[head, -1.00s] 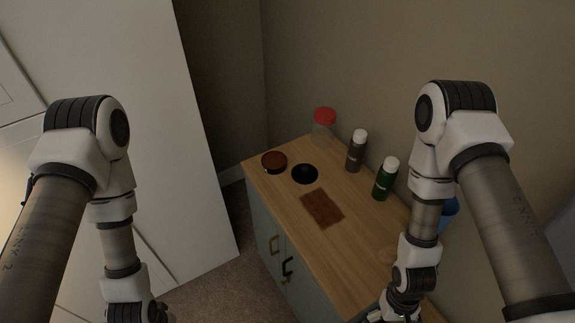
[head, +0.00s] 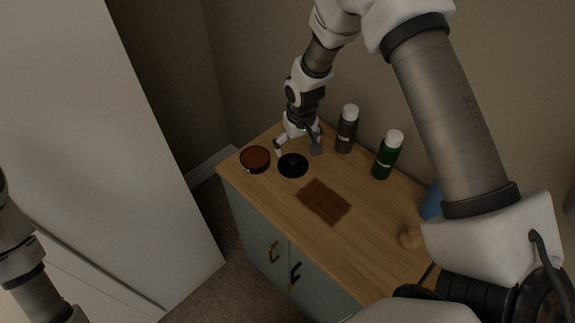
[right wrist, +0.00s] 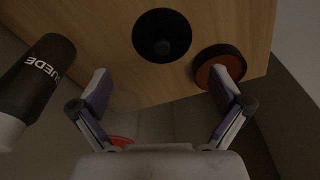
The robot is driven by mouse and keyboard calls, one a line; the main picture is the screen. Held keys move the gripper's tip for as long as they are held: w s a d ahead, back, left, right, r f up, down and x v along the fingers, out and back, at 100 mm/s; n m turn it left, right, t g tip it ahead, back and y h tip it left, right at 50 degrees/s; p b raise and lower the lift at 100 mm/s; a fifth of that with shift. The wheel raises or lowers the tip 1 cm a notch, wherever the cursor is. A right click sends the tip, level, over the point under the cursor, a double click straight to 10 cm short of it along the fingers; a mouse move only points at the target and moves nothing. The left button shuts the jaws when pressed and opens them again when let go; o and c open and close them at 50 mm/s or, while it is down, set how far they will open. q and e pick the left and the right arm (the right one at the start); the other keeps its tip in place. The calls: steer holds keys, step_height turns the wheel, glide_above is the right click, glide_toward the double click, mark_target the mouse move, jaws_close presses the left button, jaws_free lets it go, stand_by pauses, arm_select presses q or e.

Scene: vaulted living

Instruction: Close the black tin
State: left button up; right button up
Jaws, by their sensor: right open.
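The black tin (head: 255,159) stands open near the far left corner of the wooden cabinet top, with reddish-brown contents; it also shows in the right wrist view (right wrist: 219,67). A round black lid with a small knob (head: 293,166) lies flat on the wood just right of the tin; in the right wrist view the lid (right wrist: 148,48) is beyond the fingers, roughly between them. My right gripper (head: 298,149) is open and empty, pointing down above the far side of the lid. Only part of my left arm shows at the lower left; its gripper is out of view.
A dark bottle (head: 346,130) and a green bottle (head: 385,157), both white-capped, stand right of my right gripper. A brown cloth (head: 324,201) lies in front of the lid. A beige object (head: 410,238) and a blue container (head: 431,204) are farther right.

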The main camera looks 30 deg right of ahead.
mark_target(293, 160)
steer(key=shift+w+a+f, duration=0.1)
steer(key=shift+w+f, duration=0.1)
steer(key=shift+f, duration=0.3)
steer(key=shift+w+a+f, duration=0.1)
steer(key=shift+w+f, duration=0.05)
steer(key=shift+f, duration=0.35)
steer(key=shift+f+p, duration=0.3)
steer(key=shift+f, duration=0.05)
steer(key=shift+d+f, duration=0.1)
steer(key=shift+d, duration=0.05)
steer(key=shift+f, duration=0.15)
steer(key=f+p, duration=0.1)
steer(key=f, duration=0.1)
steer(key=f+p, duration=0.1)
steer(key=f, duration=0.1)
steer(key=shift+w, duration=0.4)
steer(key=shift+f, duration=0.45)
